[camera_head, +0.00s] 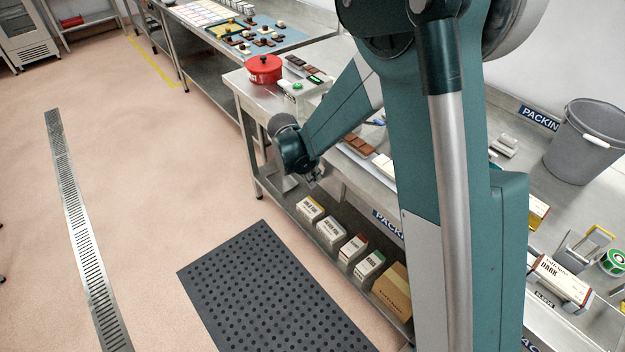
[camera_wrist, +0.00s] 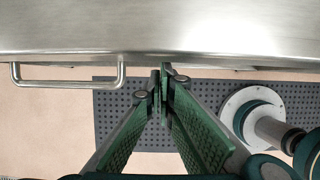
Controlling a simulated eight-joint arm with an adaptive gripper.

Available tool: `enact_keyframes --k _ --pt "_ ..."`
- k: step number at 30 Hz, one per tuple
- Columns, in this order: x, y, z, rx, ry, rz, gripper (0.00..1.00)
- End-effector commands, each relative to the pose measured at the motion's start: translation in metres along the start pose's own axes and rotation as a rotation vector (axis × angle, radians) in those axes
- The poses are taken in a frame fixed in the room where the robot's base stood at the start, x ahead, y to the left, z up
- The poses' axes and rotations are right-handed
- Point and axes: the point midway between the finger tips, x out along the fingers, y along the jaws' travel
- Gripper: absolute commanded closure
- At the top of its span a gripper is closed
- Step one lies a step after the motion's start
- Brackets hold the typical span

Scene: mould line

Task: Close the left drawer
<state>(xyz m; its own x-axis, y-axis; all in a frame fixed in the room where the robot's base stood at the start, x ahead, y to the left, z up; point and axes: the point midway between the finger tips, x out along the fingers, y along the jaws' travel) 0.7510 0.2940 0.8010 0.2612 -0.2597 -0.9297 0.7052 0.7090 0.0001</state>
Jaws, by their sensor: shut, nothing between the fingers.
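In the wrist view a bar handle (camera_wrist: 68,84) sticks out at the left from under a broad steel surface (camera_wrist: 150,28). I take it for a drawer handle, but I cannot tell how far any drawer stands open. My gripper (camera_wrist: 160,80) is shut and empty, with its green fingers together. Its tips are at the steel front edge, to the right of the handle and apart from it. Whether they touch the steel is unclear. In the head view my gripper (camera_head: 313,181) is low at the front of the packing bench (camera_head: 246,92); my arm hides most of the bench front there.
Cartons (camera_head: 329,231) stand on the bench's lower shelf. A red pot (camera_head: 264,68) and chocolate bars are on the bench top, with a grey bucket (camera_head: 592,140) farther right. A black perforated mat (camera_head: 270,290) lies on the floor in front.

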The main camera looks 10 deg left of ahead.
Motion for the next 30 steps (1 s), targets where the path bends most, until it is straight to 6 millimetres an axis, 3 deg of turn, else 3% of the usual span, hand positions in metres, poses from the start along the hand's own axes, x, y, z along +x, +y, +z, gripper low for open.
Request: enact_keyframes --k 1,10,20,30 --pt "0.002 0.0 0.009 0.005 -0.011 -0.001 1.0" --pt "-0.001 0.0 0.003 0.005 -0.011 -0.001 1.0" --pt "-0.015 0.0 -0.036 -0.001 -0.005 0.0 1.0" --pt "-0.076 0.0 -0.038 -0.001 -0.003 0.001 1.0"
